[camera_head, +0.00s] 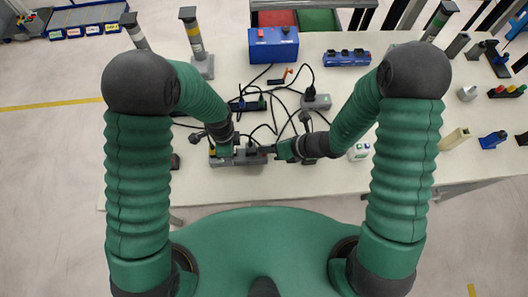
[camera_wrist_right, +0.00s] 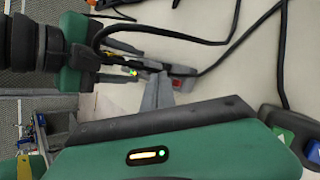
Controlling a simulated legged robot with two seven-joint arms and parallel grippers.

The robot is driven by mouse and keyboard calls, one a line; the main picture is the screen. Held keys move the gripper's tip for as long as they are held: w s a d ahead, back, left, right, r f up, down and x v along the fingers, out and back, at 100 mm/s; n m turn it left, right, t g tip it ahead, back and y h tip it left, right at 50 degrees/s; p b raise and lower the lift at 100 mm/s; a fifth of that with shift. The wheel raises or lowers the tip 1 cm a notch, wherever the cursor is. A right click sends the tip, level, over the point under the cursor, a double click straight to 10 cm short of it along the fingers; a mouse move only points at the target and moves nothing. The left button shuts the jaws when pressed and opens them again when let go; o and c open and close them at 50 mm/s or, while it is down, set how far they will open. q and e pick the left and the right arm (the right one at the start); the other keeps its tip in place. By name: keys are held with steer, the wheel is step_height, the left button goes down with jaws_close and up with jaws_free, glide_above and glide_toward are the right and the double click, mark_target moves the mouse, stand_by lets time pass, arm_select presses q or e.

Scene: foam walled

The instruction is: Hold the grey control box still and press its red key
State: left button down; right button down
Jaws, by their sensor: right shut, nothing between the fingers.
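The grey control box (camera_head: 228,161) lies near the table's front edge, partly hidden under my grippers in the head view. My left gripper (camera_head: 224,150) is over its left part; whether its fingers are closed on the box is hidden. My right gripper (camera_head: 266,149) is shut and empty, its tips at the box's right end. In the right wrist view, the right fingers (camera_wrist_right: 160,88) are together beside a small red key (camera_wrist_right: 176,84) on the grey box (camera_wrist_right: 183,70). I cannot tell if they touch it. My left gripper (camera_wrist_right: 108,58) shows beyond.
Black cables run across the table behind the grippers. A grey box with a black plug (camera_head: 316,101), a blue case (camera_head: 273,45) and a blue socket strip (camera_head: 347,58) stand farther back. A white and green device (camera_head: 358,152) lies to the right. The table's front edge is close.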

step_height(320, 180, up, 4)
steer(key=shift+r, duration=0.1)
stand_by(0.8)
arm_select(q)
steer(key=c, duration=0.7)
jaws_free()
steer(key=shift+o, duration=0.2)
